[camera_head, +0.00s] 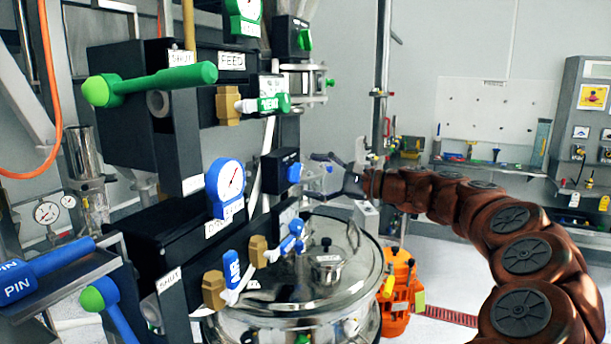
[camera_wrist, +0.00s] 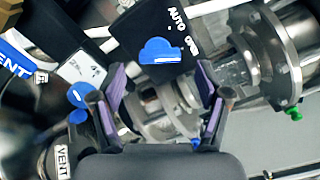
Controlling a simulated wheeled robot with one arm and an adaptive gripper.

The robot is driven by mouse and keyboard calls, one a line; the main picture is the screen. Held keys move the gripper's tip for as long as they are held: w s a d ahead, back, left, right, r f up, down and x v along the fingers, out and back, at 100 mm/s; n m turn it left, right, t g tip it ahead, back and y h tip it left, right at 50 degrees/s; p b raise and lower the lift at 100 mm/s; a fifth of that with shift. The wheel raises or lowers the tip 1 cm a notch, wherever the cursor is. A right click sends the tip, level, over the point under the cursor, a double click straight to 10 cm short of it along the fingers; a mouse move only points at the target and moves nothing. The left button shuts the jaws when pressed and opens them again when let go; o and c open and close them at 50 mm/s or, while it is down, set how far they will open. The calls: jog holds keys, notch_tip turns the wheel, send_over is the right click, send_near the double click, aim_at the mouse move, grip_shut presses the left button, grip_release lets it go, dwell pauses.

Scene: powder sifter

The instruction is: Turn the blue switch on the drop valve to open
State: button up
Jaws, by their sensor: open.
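The blue switch (camera_head: 293,172) is a small knob on the front of a black box (camera_head: 275,180) in the head view. In the wrist view the blue switch (camera_wrist: 160,51) sits at the upper middle, on a black face with the words AUTO and OPEN printed beside it. My gripper (camera_head: 317,176) is open just right of the switch in the head view, with its fingers pointing at it. In the wrist view the purple-padded fingers of my gripper (camera_wrist: 160,85) stand apart, one on each side below the knob. Contact with the knob is not visible.
A steel vessel with a clear lid (camera_head: 330,265) stands below my gripper. A blue gauge (camera_head: 224,187), a blue-handled valve (camera_head: 290,243) and a green lever (camera_head: 150,84) lie to the left. An orange unit (camera_head: 397,290) stands on the floor behind the vessel.

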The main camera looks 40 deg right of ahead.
jog(key=v, duration=0.9)
dwell(0.3)
